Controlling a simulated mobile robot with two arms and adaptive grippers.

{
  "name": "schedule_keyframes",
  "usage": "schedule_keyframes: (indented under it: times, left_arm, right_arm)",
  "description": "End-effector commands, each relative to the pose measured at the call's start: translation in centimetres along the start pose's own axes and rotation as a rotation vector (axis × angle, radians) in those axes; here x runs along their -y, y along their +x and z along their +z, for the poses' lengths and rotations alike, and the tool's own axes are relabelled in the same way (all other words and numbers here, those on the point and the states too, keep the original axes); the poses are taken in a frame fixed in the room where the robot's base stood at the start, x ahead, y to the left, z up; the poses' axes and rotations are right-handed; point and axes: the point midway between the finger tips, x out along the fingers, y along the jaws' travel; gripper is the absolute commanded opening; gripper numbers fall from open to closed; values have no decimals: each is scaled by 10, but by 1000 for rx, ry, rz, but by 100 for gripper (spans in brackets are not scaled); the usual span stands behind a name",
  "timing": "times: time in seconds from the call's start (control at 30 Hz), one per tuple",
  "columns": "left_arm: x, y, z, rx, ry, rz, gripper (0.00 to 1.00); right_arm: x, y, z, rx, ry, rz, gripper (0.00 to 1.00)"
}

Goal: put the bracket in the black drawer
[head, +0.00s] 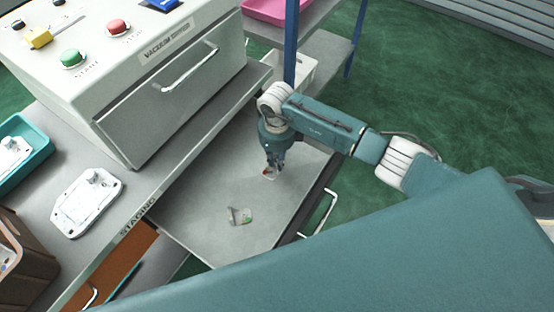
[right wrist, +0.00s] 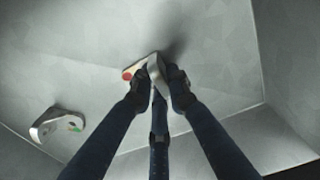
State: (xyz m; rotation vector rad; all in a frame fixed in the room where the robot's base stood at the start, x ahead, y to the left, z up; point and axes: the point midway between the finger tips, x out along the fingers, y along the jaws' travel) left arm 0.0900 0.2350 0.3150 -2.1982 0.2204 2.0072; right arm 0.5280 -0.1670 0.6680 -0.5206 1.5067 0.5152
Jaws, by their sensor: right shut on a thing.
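My right gripper (head: 269,168) points down inside the open drawer (head: 185,205), which has a grey floor and a dark front. It is shut on a small pale metal bracket with a red mark, seen at the fingertips in the right wrist view, where the bracket (right wrist: 139,68) is close to the drawer floor. I cannot tell whether it touches the floor. A second bracket (head: 239,216), with a green mark, lies loose on the drawer floor nearer to me; it also shows in the right wrist view (right wrist: 56,126). My left gripper is out of view.
A white vacuum machine (head: 165,85) with buttons stands on the grey bench beyond the drawer. A white casting (head: 87,203) and a teal tray (head: 40,155) are at left. An orange-brown drawer (head: 112,268) is below the bench edge. A shelf rack (head: 325,55) stands behind.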

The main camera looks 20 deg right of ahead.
Motion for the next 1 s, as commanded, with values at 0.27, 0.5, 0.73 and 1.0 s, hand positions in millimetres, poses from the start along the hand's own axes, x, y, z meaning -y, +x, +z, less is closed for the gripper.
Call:
schedule_keyframes:
  times: [0.27,0.5,0.73,1.0]
  left_arm:
    - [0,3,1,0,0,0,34]
    - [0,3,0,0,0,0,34]
    - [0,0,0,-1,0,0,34]
    - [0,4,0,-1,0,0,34]
  right_arm:
    - [0,3,0,0,1,0,34]
    - [0,3,0,-1,0,0,34]
    - [2,-19,1,4,0,-2,34]
    - [1,-78,1,3,-1,-3,34]
